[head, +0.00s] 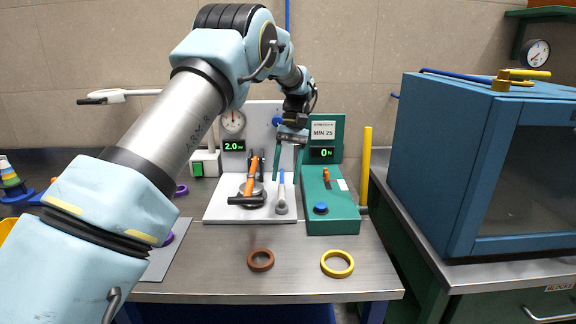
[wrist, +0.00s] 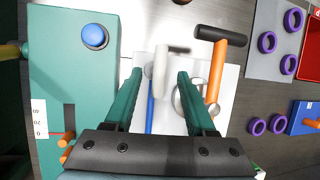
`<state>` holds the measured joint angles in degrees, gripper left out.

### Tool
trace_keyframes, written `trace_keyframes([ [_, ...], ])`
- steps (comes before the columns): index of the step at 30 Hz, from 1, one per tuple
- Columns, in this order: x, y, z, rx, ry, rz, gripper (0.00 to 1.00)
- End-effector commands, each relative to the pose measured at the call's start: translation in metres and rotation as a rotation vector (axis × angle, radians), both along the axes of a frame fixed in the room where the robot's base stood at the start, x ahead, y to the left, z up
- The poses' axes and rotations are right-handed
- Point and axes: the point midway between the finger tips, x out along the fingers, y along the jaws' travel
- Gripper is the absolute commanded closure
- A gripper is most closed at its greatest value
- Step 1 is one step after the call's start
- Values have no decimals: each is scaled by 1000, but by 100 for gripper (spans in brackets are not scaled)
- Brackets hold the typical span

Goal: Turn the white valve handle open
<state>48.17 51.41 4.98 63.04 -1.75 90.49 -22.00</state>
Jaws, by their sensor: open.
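In the wrist view the white grip (wrist: 161,68) lies between the open fingertips (wrist: 160,74), with a gap on each side. I cannot tell how far above the grip the tips are. The valve body is partly hidden by my gripper.
An orange lever with a black grip (head: 246,200) stands close to the left of the white one. A teal box (head: 333,210) with a blue button is close on the right. A brown ring (head: 260,260) and yellow ring (head: 337,264) lie in front. A blue cabinet (head: 430,160) stands right.

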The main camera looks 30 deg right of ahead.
Motion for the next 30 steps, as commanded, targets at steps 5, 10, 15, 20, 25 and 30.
trace_keyframes([
  [5, 8, -9, 24, 0, -1, 0, 44],
  [10, 11, -13, 36, 0, 0, 0, 44],
  [15, 12, -14, 40, 0, 1, 0, 44],
  [20, 12, -14, 40, 1, 1, 0, 44],
  [25, 12, -14, 39, 0, 1, 0, 44],
  [30, 18, -3, 40, -13, -5, 12, 44],
])
